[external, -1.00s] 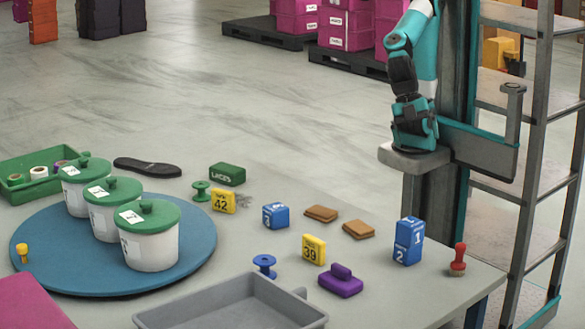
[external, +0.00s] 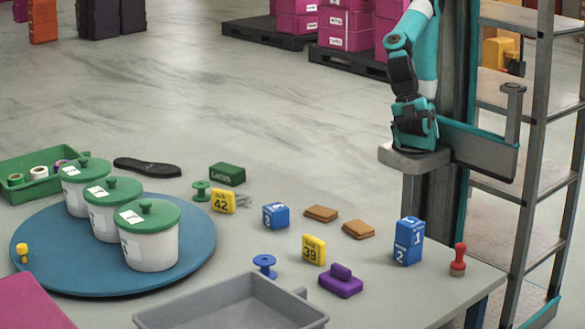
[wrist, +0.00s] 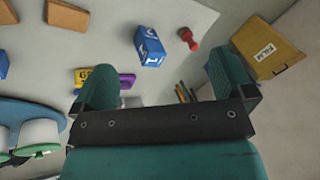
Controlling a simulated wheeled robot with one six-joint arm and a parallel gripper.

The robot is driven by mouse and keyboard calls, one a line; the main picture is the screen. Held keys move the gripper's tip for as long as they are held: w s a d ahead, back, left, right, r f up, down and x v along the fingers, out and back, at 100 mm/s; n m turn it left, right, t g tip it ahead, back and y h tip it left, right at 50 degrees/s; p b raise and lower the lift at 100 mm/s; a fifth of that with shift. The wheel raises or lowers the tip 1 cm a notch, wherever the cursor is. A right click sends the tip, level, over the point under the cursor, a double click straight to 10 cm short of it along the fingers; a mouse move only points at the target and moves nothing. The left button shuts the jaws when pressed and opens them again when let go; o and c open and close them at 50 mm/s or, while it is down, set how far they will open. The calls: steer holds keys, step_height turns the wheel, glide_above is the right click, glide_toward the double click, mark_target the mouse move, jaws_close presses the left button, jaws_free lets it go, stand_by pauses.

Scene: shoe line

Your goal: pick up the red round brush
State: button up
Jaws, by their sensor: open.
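The red round brush (external: 458,260) stands upright at the right end of the table in the external view, with a knobbed handle on a round base. In the wrist view the red brush (wrist: 188,39) is small, beyond my gripper and near the table edge. My gripper (wrist: 165,78) shows in the wrist view with its two teal fingers wide apart and nothing between them. It is apart from the brush.
A tall blue box (external: 408,241) stands just left of the brush. A purple block (external: 341,281), a yellow block (external: 314,249) and brown pads (external: 358,230) lie farther left. A grey tray (external: 165,320) is at the front. A rack (external: 538,130) stands right of the table.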

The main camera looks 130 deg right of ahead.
steer(key=c, duration=0.8)
steer(key=shift+o, duration=0.2)
steer(key=n+t+y+p, duration=0.1)
steer(key=n+t+y, duration=0.1)
steer(key=n, duration=0.5)
glide_above(461, 263)
steer(key=s+d, duration=0.1)
steer(key=d, duration=0.2)
step_height(461, 263, down, 17)
steer(key=shift+b+x, duration=0.4)
steer(key=shift+x, duration=2.35)
